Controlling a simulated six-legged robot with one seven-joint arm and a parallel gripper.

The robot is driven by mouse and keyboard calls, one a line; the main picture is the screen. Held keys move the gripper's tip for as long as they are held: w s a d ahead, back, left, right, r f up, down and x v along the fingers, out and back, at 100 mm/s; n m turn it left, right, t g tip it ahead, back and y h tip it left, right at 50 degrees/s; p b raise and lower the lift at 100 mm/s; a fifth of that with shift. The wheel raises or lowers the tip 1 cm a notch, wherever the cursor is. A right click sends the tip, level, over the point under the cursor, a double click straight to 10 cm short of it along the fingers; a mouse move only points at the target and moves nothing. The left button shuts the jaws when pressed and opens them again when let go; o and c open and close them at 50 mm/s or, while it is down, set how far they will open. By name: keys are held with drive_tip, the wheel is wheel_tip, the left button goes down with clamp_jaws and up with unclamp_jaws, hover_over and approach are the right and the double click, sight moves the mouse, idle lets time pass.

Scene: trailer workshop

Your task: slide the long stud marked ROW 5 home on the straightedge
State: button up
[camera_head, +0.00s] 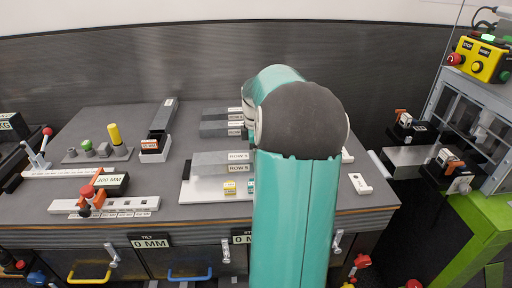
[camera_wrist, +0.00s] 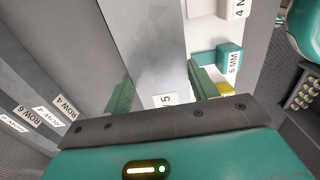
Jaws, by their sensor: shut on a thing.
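The ROW 5 stud (camera_head: 210,163) is a long grey bar with ROW 5 labels at its right end. In the head view it lies on a white plate (camera_head: 189,193), which may be the straightedge; I cannot tell for sure. In the wrist view the stud (camera_wrist: 147,40) runs between the green fingers of my gripper (camera_wrist: 163,90), with part of its label showing at the palm. My gripper is shut on the stud. In the head view my own arm hides the gripper and the right part of the plate.
Small blocks, one yellow (camera_head: 230,188) and one teal marked 6 MM (camera_wrist: 229,57), stand along the plate's near side. Two other labelled grey bars (camera_head: 215,128) lie behind. A slotted white rail (camera_head: 135,204) with a 300 MM block is at left front. Bench space between is clear.

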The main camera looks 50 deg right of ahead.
drive_tip(key=shift+f, duration=0.6)
drive_tip(key=shift+c, duration=0.5)
drive_tip(key=shift+a+f, duration=0.15)
clamp_jaws()
drive_tip(key=o, duration=1.4)
unclamp_jaws()
drive_tip(key=shift+w, duration=0.2)
drive_tip(key=shift+o, duration=0.2)
drive_tip(key=shift+s, duration=0.2)
drive_tip(key=shift+w, duration=0.1)
wheel_tip(320, 180, up, 14)
